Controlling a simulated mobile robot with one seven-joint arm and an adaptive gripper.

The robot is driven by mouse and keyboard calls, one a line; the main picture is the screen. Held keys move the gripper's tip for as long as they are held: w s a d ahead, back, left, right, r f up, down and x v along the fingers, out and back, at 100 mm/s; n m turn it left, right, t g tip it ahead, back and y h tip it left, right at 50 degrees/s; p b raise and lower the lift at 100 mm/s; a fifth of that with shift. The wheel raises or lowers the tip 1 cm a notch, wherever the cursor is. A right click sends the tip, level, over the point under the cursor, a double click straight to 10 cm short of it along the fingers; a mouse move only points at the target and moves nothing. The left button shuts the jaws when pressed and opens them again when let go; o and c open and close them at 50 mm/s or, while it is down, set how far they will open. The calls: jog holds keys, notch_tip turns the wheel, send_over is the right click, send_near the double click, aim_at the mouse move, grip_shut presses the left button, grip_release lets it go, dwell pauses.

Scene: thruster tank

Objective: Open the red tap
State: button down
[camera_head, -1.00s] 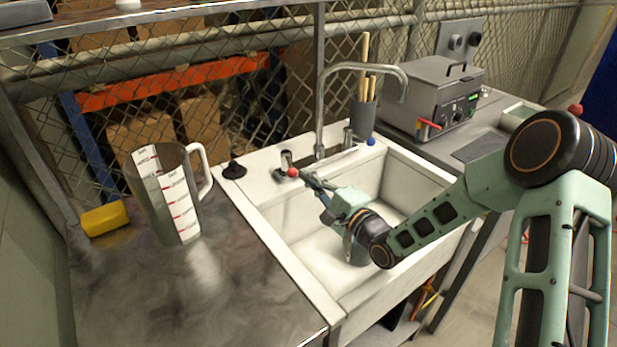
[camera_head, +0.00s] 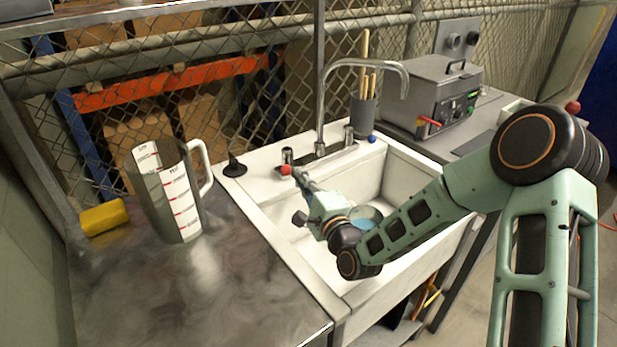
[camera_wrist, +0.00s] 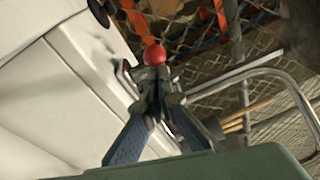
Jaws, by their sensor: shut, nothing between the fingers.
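The red tap knob (camera_head: 285,169) is a small ball on a lever at the left metal tap base (camera_head: 287,155), on the sink's back ledge. In the wrist view the red knob (camera_wrist: 155,55) is just beyond my fingertips. My gripper (camera_head: 299,173) is shut and empty, its tips immediately right of the knob in the head view. It shows in the wrist view too (camera_wrist: 156,78), with the fingers converging. I cannot tell whether the tips touch the knob or lever. The curved spout (camera_head: 345,64) rises behind the sink. No water stream is visible.
A blue tap knob (camera_head: 371,139) sits to the right. A black plug (camera_head: 235,167) lies on the left ledge. A measuring jug (camera_head: 172,192) and yellow sponge (camera_head: 104,217) stand on the left counter. A round bluish thing in the sink (camera_head: 368,214) is partly hidden by my arm.

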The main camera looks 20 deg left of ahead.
jog(key=shift+s+a+b, duration=0.3)
jog(key=shift+a+b, duration=0.15)
jog(key=shift+a, duration=0.2)
jog(key=shift+s+a+b, duration=0.3)
jog(key=shift+a+b, duration=0.1)
jog(key=shift+a, duration=0.3)
jog(key=shift+s+a+b, duration=0.3)
jog(key=shift+a+b, duration=0.15)
jog(key=shift+a, duration=0.2)
jog(key=shift+w+d, duration=0.1)
jog(key=shift+d, duration=0.05)
